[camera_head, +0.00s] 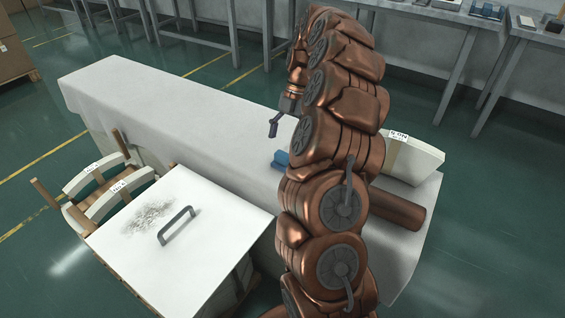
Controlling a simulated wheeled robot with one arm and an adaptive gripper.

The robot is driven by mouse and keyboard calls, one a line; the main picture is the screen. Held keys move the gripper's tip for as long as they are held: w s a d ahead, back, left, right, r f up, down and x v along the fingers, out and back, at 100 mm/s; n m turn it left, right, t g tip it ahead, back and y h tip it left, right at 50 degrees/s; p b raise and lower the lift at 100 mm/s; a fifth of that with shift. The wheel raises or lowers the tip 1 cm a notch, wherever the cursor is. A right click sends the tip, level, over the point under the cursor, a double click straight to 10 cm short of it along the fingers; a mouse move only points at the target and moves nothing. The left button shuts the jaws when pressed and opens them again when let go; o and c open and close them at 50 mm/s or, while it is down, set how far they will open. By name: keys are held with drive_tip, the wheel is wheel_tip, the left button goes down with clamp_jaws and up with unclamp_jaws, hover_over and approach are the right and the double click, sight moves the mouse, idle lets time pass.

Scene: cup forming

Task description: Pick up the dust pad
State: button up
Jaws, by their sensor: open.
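A small blue block (281,160), which looks like the dust pad, lies on the long white-topped bench (190,110), near its front edge. My copper-coloured arm hides its right side. My gripper (274,127) hangs above the bench, up and slightly left of the blue block in the picture, apart from it. Its jaws are open and I see nothing between them. Part of the gripper is hard to make out behind and beside the arm.
A white panel (205,250) with a grey handle (176,226) and a dark speckled patch (148,217) stands in front of the bench. Labelled curved pieces (120,190) sit left of it. A labelled pale block (415,160) stands right of my arm. The bench's left half is clear.

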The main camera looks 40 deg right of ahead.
sight(284, 153)
drive_tip(key=shift+b+x, duration=0.5)
drive_tip(key=shift+x, duration=2.25)
drive_tip(key=shift+s, duration=0.1)
drive_tip(key=shift+c, duration=0.3)
drive_tip(key=c, duration=1.2)
